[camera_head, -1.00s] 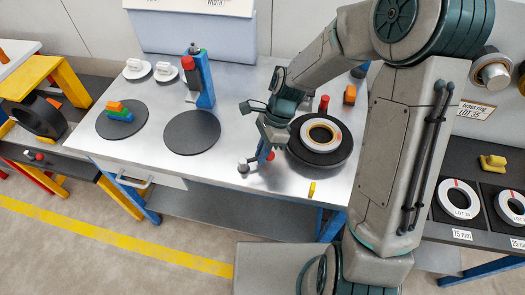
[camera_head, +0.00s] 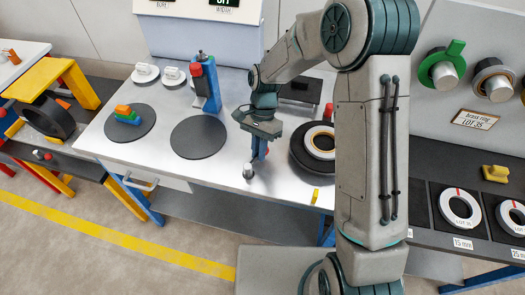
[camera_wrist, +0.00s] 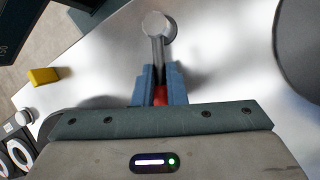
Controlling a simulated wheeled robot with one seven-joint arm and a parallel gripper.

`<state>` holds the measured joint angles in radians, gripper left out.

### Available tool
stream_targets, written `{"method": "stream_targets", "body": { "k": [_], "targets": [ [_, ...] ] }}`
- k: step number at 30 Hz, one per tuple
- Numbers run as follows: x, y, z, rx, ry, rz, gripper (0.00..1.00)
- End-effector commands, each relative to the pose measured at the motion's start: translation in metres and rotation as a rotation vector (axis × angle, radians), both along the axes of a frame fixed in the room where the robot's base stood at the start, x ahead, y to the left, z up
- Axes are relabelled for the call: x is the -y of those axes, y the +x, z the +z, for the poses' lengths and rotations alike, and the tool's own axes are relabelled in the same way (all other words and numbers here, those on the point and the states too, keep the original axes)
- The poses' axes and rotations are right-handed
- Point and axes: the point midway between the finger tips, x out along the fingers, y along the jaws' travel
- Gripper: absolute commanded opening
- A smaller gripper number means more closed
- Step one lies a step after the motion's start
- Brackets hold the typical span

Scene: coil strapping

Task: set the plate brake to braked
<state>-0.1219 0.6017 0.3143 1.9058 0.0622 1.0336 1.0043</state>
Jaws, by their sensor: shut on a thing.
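The plate brake is a lever with a grey round pivot end (camera_head: 248,170) near the front of the steel table. In the wrist view its grey pivot (camera_wrist: 158,26), thin bar and red knob (camera_wrist: 160,96) show. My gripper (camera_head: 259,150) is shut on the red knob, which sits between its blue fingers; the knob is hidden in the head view. The lever points from the pivot away from the front edge, slightly right. The dark round plate (camera_head: 297,163) with a white and tan ring (camera_head: 318,154) on it stands just right of my gripper, partly behind my arm.
A yellow piece (camera_head: 315,195) lies at the table's front edge, right of the lever. A bare dark disc (camera_head: 199,138) lies to the left, with a blue upright post (camera_head: 208,90) behind it. Another disc (camera_head: 145,126) carries coloured blocks.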

Motion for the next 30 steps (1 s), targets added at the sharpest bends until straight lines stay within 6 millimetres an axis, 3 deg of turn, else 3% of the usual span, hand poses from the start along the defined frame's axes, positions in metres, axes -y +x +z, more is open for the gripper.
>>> {"method": "stream_targets", "body": {
  "k": [15,30],
  "targets": [
    [-0.026,0.01,0.0,0.005,-0.002,0.476,0.0],
    [-0.04,0.01,0.0,0.008,-0.001,0.731,0.0]
  ]
}}
